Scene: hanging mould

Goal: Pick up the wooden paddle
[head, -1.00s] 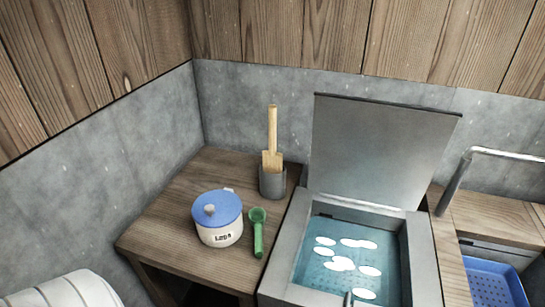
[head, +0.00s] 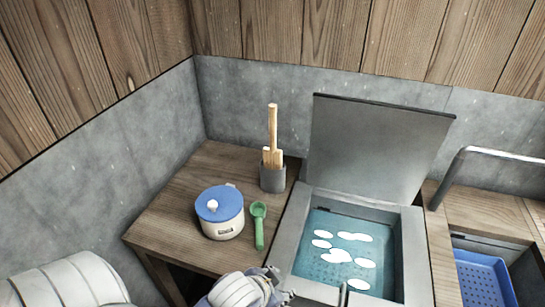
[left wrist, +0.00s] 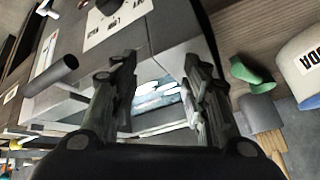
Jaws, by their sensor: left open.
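The wooden paddle (head: 272,128) stands upright, handle up, in a dark grey holder (head: 272,180) at the back of the wooden side table. In the left wrist view, which is turned, the paddle (left wrist: 262,140) shows at the lower right beside the holder (left wrist: 257,113). My left gripper (head: 282,284) is at the bottom of the head view, well in front of the holder and apart from it. In the left wrist view its two fingers (left wrist: 158,68) are spread with nothing between them. My right gripper is not in view.
A white pot with a blue lid (head: 222,215) and a green scoop (head: 259,225) stand in front of the holder. Right of them is a water basin (head: 290,240) with white pieces and a raised lid (head: 375,150). A blue basket (head: 484,280) is at far right.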

